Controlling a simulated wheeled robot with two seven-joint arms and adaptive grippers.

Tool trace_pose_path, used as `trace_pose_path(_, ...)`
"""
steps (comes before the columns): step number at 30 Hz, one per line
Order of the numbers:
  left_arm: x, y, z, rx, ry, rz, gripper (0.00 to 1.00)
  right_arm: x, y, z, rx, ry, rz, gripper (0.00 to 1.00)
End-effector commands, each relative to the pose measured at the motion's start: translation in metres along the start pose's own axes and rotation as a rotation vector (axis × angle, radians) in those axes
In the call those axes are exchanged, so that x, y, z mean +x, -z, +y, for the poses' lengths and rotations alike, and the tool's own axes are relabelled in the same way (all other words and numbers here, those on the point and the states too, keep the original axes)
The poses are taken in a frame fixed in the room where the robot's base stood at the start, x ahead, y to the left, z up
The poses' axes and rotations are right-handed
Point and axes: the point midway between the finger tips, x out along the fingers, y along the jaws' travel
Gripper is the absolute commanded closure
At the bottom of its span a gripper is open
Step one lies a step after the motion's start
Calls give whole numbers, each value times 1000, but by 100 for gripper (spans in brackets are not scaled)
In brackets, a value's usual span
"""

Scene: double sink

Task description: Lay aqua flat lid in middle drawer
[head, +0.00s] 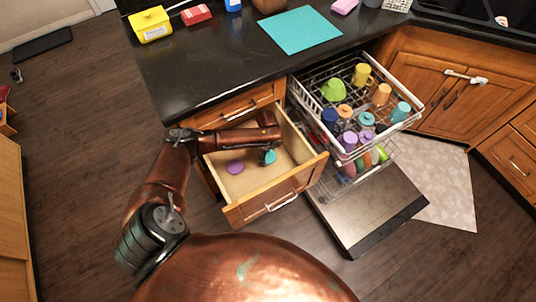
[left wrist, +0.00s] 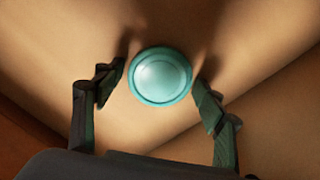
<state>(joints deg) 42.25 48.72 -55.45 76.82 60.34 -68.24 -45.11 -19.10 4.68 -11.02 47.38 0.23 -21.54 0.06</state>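An aqua flat lid (head: 270,157) shows inside the open wooden drawer (head: 240,213), toward its right side. In the left wrist view the round aqua lid (left wrist: 161,77) is face-on between the fingertips, with a narrow gap visible on each side. My left gripper (head: 267,152) points down into the drawer right at the lid; its fingers (left wrist: 161,82) are spread. Whether the lid rests on the drawer floor or is slightly above it is hard to tell. My right gripper is not in view.
A purple lid (head: 235,167) lies in the drawer to the left. The open dishwasher rack (head: 333,92) to the right holds several cups and lids. The dark counter (head: 190,82) behind carries a teal mat (head: 300,30) and a yellow container (head: 151,25).

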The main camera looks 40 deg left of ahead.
Motion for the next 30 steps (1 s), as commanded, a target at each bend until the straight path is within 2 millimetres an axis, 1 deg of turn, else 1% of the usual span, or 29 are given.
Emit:
trace_pose_path(3,0,0,0,0,0,0,28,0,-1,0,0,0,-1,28)
trace_pose_path(10,-1,0,0,0,0,0,28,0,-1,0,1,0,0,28)
trace_pose_path(14,-8,0,0,0,1,0,28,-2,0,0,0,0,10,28)
trace_pose_path(17,-21,0,-1,-1,3,1,28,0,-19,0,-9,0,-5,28)
trace_pose_path(20,-38,0,-1,0,4,1,28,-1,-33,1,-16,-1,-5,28)
trace_pose_path(24,-72,0,-1,0,5,0,28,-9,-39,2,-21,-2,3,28)
trace_pose_path(27,-92,0,-1,0,4,1,28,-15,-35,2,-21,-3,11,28)
trace_pose_path(30,-107,0,-1,0,3,1,28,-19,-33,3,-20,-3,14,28)
